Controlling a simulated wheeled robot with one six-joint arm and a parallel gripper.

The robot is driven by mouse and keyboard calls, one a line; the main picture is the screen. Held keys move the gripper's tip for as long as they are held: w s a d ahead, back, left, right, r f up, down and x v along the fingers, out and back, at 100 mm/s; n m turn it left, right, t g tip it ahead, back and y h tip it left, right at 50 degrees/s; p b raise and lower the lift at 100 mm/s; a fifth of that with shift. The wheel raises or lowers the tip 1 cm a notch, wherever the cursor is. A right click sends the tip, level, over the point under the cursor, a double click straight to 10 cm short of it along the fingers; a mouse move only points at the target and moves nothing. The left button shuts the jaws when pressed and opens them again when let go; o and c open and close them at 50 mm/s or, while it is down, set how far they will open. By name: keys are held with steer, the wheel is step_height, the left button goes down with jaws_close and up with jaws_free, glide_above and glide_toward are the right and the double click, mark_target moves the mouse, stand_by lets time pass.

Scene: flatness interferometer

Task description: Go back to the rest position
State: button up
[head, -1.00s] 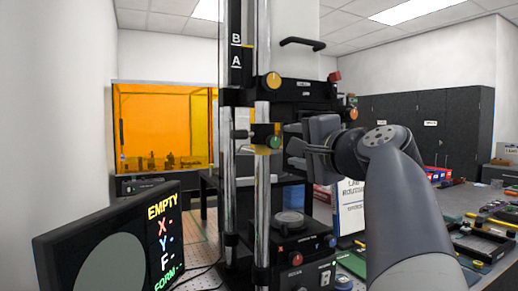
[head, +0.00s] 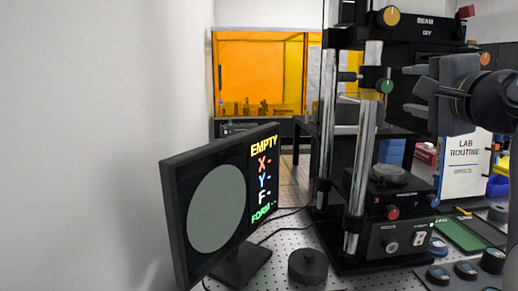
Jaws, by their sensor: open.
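My gripper (head: 412,90) is at the right of the head view, in front of the interferometer's upper right side. Its fingers point left and stand apart, with nothing seen between them. The interferometer (head: 400,235) is a tall black stand with bright vertical posts (head: 362,150), a yellow knob (head: 389,16) and a green knob (head: 386,86). A round dark stage (head: 388,174) sits low on it, and nothing shows on top. Whether my gripper touches the stand cannot be told. My arm runs out of view at the right edge.
A monitor (head: 178,235) at the left reads "EMPTY". A dark round weight-like piece (head: 308,267) lies on the perforated table (head: 285,240). An orange enclosure (head: 262,72) stands behind. A "LAB ROUTINE" board (head: 462,165), a green mat (head: 458,233) and several dark round pieces (head: 466,270) are at the right.

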mark_target(387, 87)
steer(key=w+p, duration=0.1)
steer(key=w, duration=0.7)
steer(key=shift+w+a+p, duration=0.15)
steer(key=shift+w+p, duration=0.15)
steer(key=shift+p, duration=0.05)
steer(key=shift+s, duration=0.1)
